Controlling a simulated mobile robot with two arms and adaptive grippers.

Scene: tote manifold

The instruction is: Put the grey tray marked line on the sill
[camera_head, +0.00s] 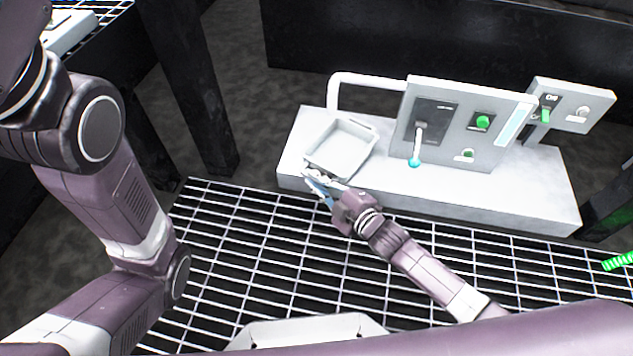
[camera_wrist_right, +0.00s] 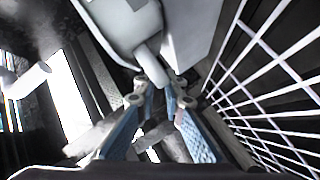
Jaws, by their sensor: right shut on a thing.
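The grey tray (camera_head: 340,147) is a shallow, open, empty square tray at the left end of the pale sill (camera_head: 480,195). I cannot tell whether it rests on the sill or hangs just above it. No mark is readable on it. My right gripper (camera_head: 318,182) is at the tray's near left side, shut on its short handle. In the right wrist view the tray (camera_wrist_right: 120,22) is above the blue-padded fingers of my right gripper (camera_wrist_right: 165,98), its stub handle between them. My left arm shows at the left, but its gripper is out of view.
A grey control panel (camera_head: 455,120) with a lever and green button stands on the sill right of the tray. A white pipe (camera_head: 365,80) bends behind the tray. A smaller panel (camera_head: 575,105) is farther right. Open grating (camera_head: 240,240) lies in front.

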